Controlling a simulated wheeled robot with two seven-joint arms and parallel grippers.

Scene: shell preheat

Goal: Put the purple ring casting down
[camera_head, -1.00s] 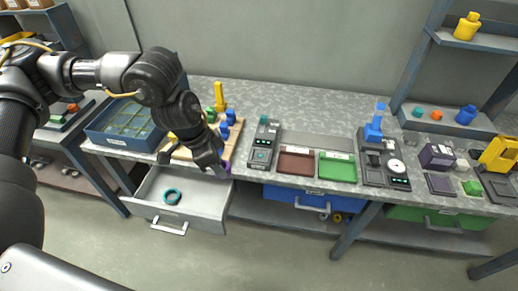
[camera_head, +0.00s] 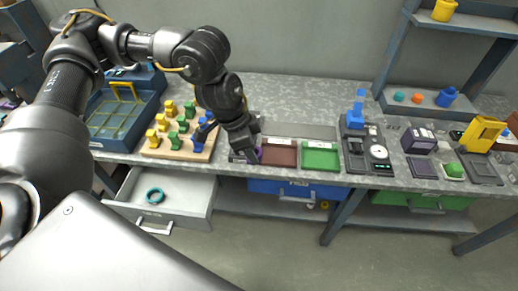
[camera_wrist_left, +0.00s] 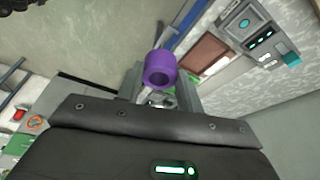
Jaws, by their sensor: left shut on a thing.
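The purple ring casting (camera_wrist_left: 161,64) is held at the fingertips of my left gripper (camera_wrist_left: 158,88), its round opening facing the wrist camera. In the head view my left gripper (camera_head: 253,154) points down near the front of the bench, and only a sliver of the purple ring (camera_head: 260,153) shows beside it. The gripper is over the dark device left of the red-brown tray (camera_head: 280,152); it largely hides that device. I cannot tell whether the ring touches anything below. My right gripper is not in view.
A green tray (camera_head: 320,156) lies right of the red-brown one. A wooden board (camera_head: 176,150) with yellow, green and blue pieces is to the left. An open drawer (camera_head: 172,190) holds a teal ring (camera_head: 155,196). A scale-like device (camera_head: 378,153) stands farther right.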

